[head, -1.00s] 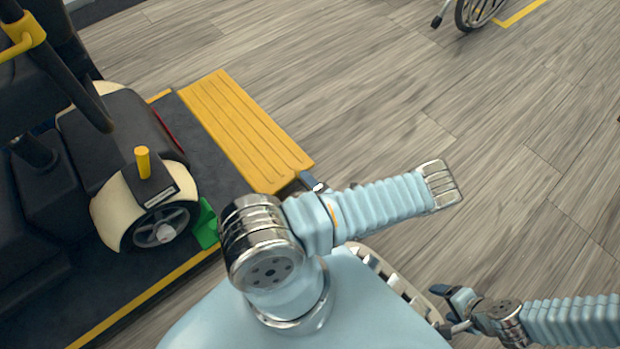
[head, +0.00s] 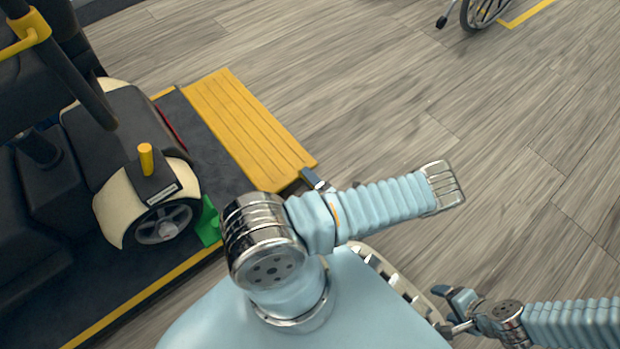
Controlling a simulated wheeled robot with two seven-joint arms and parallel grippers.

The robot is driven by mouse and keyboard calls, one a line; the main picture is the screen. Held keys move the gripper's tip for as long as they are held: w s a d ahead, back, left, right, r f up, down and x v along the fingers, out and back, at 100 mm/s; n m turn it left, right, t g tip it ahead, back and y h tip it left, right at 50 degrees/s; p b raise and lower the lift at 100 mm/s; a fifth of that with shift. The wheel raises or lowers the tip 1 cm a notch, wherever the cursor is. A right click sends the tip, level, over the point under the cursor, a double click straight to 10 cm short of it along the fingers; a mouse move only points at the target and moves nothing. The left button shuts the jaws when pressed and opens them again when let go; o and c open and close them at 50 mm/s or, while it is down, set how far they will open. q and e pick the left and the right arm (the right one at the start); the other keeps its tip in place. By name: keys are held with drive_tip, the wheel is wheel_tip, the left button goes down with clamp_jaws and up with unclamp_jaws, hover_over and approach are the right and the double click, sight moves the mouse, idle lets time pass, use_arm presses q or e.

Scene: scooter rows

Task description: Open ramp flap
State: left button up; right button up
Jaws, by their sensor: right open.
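The yellow ramp flap (head: 245,125), a grooved panel, extends from the right edge of the dark platform (head: 203,118). It looks flat and low, close to the floor. My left gripper (head: 313,180) is at the flap's near right corner. Only a small dark finger part shows; my own arm hides the rest, so I cannot tell whether it touches the flap or how its jaws stand. My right gripper (head: 456,314) is open and empty at the lower right, well away from the flap.
A scooter with a cream-fendered wheel (head: 163,226) stands on the platform at left. A green wedge (head: 208,221) sits against that wheel. A wheelchair wheel (head: 484,10) shows at the top right. The wood floor (head: 400,110) beyond the flap is clear.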

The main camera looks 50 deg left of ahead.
use_arm(q)
drive_tip(key=d, duration=0.9)
drive_tip(key=s+d+p, duration=0.1)
drive_tip(key=d, duration=0.3)
drive_tip(key=shift+d+r, duration=0.1)
drive_tip(key=shift+d, duration=0.2)
